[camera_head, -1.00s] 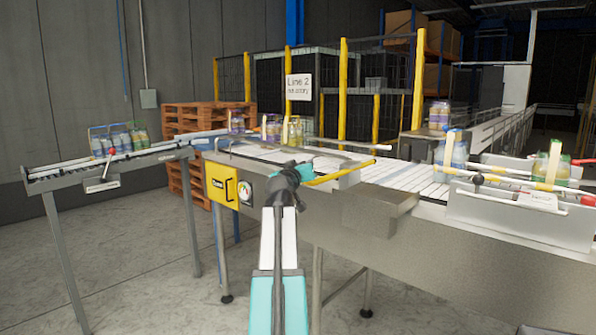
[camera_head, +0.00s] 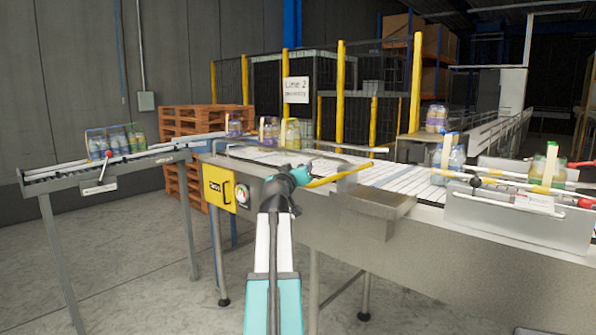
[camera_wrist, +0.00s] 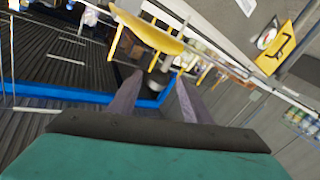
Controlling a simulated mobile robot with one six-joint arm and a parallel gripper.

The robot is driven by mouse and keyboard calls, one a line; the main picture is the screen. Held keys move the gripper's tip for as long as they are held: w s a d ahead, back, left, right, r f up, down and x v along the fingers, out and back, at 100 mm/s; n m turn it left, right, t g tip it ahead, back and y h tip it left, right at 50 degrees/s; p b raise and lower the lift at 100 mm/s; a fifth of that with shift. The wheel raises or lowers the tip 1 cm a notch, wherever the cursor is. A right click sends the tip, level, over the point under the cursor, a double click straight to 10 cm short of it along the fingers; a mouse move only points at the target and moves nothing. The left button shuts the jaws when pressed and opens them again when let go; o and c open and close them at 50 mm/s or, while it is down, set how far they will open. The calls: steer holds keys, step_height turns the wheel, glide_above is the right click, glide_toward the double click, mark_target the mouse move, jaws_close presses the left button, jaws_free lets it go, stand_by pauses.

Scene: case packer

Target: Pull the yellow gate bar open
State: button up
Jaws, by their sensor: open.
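The yellow gate bar (camera_head: 332,179) shows in the head view at the near edge of the conveyor, just right of my wrist. Its left end is hidden behind my arm. In the wrist view, a curved yellow bar (camera_wrist: 150,36), which looks like the gate bar, lies beyond the fingertips, toward the top. My gripper (camera_wrist: 155,84) is open, with nothing between its two fingers. In the head view my gripper (camera_head: 307,168) is small and close to the bar; I cannot tell whether it touches it.
A yellow box with a handle (camera_head: 219,187) and a round gauge (camera_head: 242,195) are on the conveyor front, left of my arm. Bottle packs (camera_head: 290,133) stand behind on the line. A side conveyor (camera_head: 110,170) stands at left.

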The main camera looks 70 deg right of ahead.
steer(key=s+a+b, duration=0.1)
steer(key=a, duration=1.1)
steer(key=shift+s, duration=0.25)
steer(key=shift+w+a, duration=0.1)
steer(key=shift+a, duration=0.05)
